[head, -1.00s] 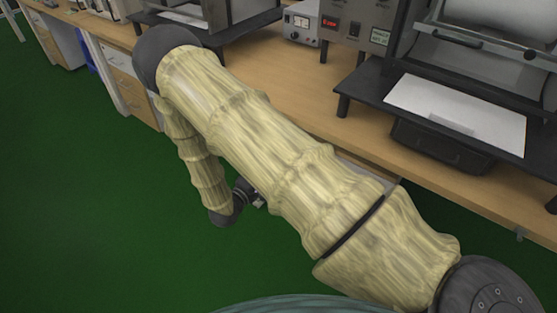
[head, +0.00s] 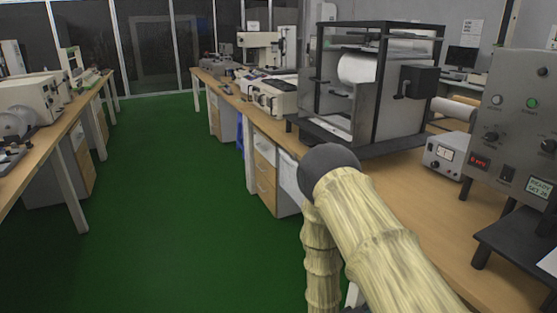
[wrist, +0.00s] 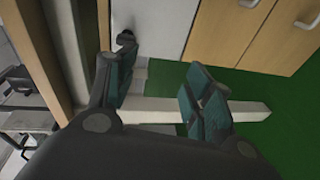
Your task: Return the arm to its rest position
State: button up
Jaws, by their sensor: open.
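My arm, in a pale bamboo-like cover, rises from the lower right of the head view to a dark elbow, and its forearm hangs down from there beside the bench edge. My gripper is out of the head view. In the wrist view my gripper (wrist: 160,95) is open, its two dark green finger pads apart with nothing between them. Beyond the fingers are a white bench leg, a white panel and green floor.
A wooden bench (head: 425,188) on the right carries a glass-sided test machine (head: 345,75), a small meter box (head: 447,157) and a control cabinet (head: 520,120). Wooden drawers (wrist: 222,32) are close to the gripper. Another bench (head: 75,118) stands left. The green floor (head: 165,190) between is clear.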

jog(key=s+a+f+m+g+y, duration=0.2)
jog(key=s+a+f+g+y, duration=0.15)
jog(key=s+f+y, duration=0.85)
jog(key=s+a+f+m+g, duration=0.2)
jog(key=s+a+g, duration=0.15)
jog(key=s, duration=1.25)
jog(key=s+a+m+g+y, duration=0.1)
jog(key=s+a+y, duration=0.15)
jog(key=s, duration=0.35)
notch_tip(320, 180, up, 16)
jog(key=p, duration=1.5)
jog(key=shift+a, duration=0.15)
jog(key=shift+w+f+h, duration=0.1)
jog(key=shift+h, duration=0.15)
